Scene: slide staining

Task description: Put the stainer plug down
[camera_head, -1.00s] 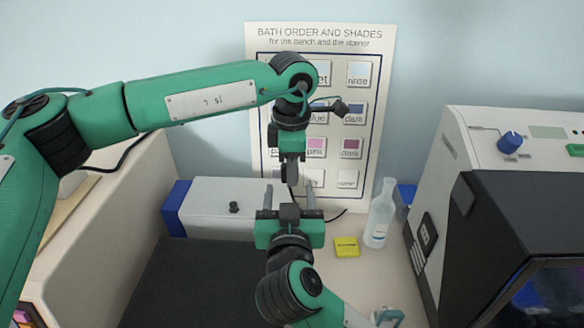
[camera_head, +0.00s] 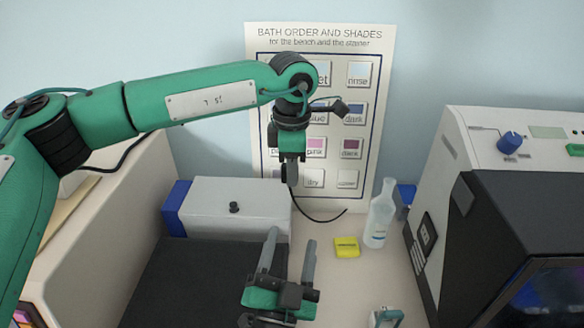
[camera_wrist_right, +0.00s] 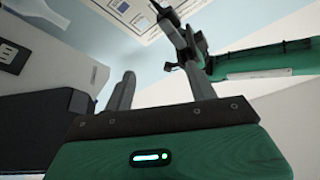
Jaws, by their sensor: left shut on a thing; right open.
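My left gripper (camera_head: 289,178) hangs pointing down in front of the poster, at the back of the bench. It is shut on a small dark piece, apparently the stainer plug, which is mostly hidden by the fingers. A thin black cable (camera_head: 318,220) runs down from it and curves right along the back of the bench. My right gripper (camera_head: 291,240) is open and empty, lower in the head view, with its fingers pointing away toward the back. The right wrist view shows its two grey fingers (camera_wrist_right: 160,85) apart, with the left gripper and arm beyond them.
A white box with a blue end (camera_head: 235,195) stands left of the cable. A large white and black machine (camera_head: 500,190) fills the right side.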

